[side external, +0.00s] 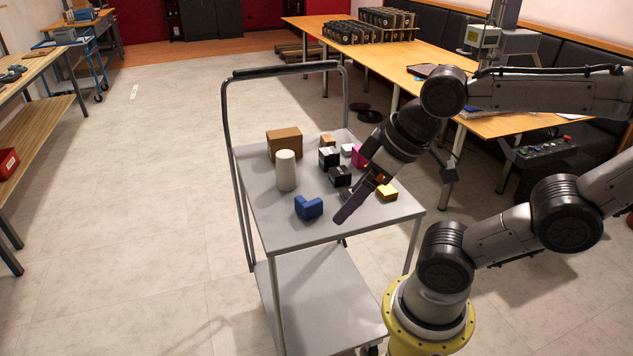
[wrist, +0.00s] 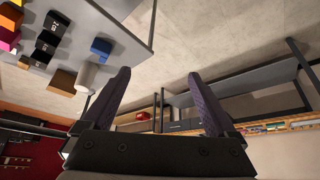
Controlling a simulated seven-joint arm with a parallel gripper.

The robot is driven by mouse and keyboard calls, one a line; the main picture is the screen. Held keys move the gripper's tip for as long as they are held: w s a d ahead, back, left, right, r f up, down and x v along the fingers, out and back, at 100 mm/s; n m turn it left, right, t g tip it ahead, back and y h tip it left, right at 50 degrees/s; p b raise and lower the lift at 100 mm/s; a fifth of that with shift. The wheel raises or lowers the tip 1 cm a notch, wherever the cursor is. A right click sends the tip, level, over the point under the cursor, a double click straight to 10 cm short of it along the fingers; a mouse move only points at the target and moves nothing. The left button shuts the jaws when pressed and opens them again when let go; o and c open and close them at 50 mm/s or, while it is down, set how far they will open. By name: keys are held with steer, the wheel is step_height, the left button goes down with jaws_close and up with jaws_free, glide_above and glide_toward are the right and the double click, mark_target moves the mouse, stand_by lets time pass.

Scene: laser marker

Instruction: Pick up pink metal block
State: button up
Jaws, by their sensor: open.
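The pink block (side external: 358,156) stands on the grey cart top (side external: 268,206) in the side view, toward the back right among other blocks. My gripper arm partly covers it there. In the wrist view the pink block (wrist: 9,39) shows at the far left edge, between an orange and a dark block. My gripper (side external: 343,216) hangs over the front right part of the cart, apart from the pink block. In the wrist view my gripper (wrist: 160,85) has its two fingers wide apart with nothing between them.
On the cart are a white cylinder (side external: 286,171), a brown box (side external: 284,142), a blue block (side external: 308,207), black blocks (side external: 329,157) and a yellow block (side external: 387,193). A tall handle frame (side external: 226,130) rises at the cart's left and back. A wooden table (side external: 395,65) stands behind.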

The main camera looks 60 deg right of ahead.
steer(key=w+d+r+m+h, duration=0.3)
steer(key=w+d+r+m, duration=0.55)
steer(key=m, duration=0.45)
steer(key=w+d+r+m+g+h, duration=0.15)
steer(key=w+d+m+g, duration=0.25)
steer(key=w+d+m, duration=0.5)
steer(key=m+g+y, duration=0.1)
steer(key=m+g, duration=0.4)
glide_above(361, 157)
steer(key=w+d, duration=0.1)
steer(key=w, duration=0.1)
steer(key=f, duration=2.3)
steer(key=shift+s+d+f, duration=0.1)
steer(key=shift+s+f, duration=0.05)
steer(key=shift+s, duration=0.05)
steer(key=x, duration=0.3)
steer(key=w+x, duration=0.1)
steer(key=x, duration=0.1)
steer(key=shift+a+f, duration=0.25)
steer(key=shift+a, duration=0.05)
steer(key=shift+s+d+f, duration=0.2)
steer(key=shift+f, duration=0.35)
steer(key=shift+r, duration=0.1)
jaws_close()
